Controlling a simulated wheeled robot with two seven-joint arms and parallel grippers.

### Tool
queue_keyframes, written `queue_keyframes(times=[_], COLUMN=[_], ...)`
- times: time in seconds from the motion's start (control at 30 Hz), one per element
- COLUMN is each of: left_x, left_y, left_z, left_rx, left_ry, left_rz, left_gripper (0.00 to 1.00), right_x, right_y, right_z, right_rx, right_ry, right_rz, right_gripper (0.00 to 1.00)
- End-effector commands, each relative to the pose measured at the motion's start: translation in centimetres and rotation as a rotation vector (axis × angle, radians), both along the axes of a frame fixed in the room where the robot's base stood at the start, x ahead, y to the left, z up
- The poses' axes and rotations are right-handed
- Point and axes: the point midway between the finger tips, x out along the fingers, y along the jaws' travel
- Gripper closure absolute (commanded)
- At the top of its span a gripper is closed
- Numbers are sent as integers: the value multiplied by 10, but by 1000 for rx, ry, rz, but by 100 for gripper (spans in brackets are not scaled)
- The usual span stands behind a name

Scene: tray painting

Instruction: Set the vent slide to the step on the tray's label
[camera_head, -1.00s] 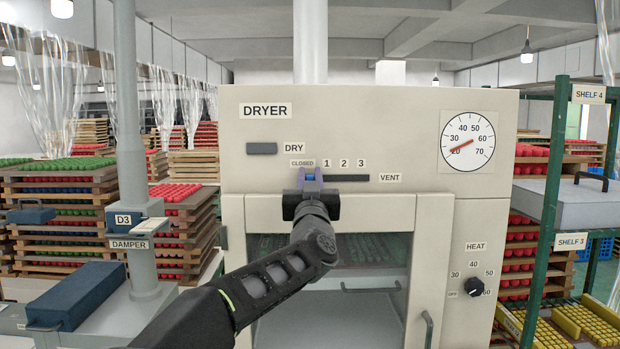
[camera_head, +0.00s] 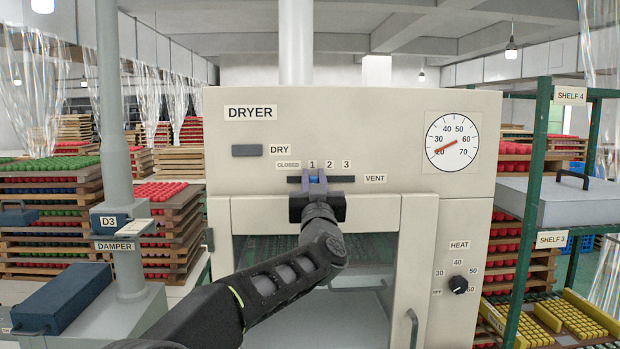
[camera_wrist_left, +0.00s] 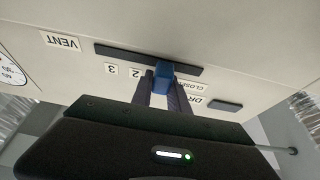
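The vent slide is a dark slot (camera_head: 340,179) in the cream dryer front, with a blue knob (camera_head: 314,180) in it. Above it are the marks CLOSED, 1, 2 and 3; the knob stands under 1. My left gripper (camera_head: 314,184) has its purple fingers on both sides of the knob and is shut on it. In the left wrist view the knob (camera_wrist_left: 164,74) sits between the fingers; marks 2 and 3 show, while 1 is hidden. No tray label with a step is readable. My right gripper is not in view.
The dryer (camera_head: 355,125) has a dial (camera_head: 456,142), a HEAT knob (camera_head: 458,284) and a window door below the slide. A damper post (camera_head: 116,120) and blue box (camera_head: 62,298) stand left. A green shelf rack (camera_head: 530,210) stands right. Stacked trays are behind.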

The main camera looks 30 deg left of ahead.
Motion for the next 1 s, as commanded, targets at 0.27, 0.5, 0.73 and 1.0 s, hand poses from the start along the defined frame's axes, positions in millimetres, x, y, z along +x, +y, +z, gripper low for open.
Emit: queue_keyframes(times=[0.27, 0.5, 0.73, 1.0], left_x=[0, -1, -14, -47], left_y=[0, 0, -11, -36], left_z=[0, 0, -9, -27], left_rx=[0, 0, -1, 0], left_ry=[0, 0, -2, -1], left_rz=[0, 0, -2, -1], left_gripper=[58, 58, 58, 58], right_x=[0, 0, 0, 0], right_y=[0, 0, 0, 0], right_z=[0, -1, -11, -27], right_rx=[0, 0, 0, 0], right_ry=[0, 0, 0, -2], right_rz=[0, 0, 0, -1], right_gripper=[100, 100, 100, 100])
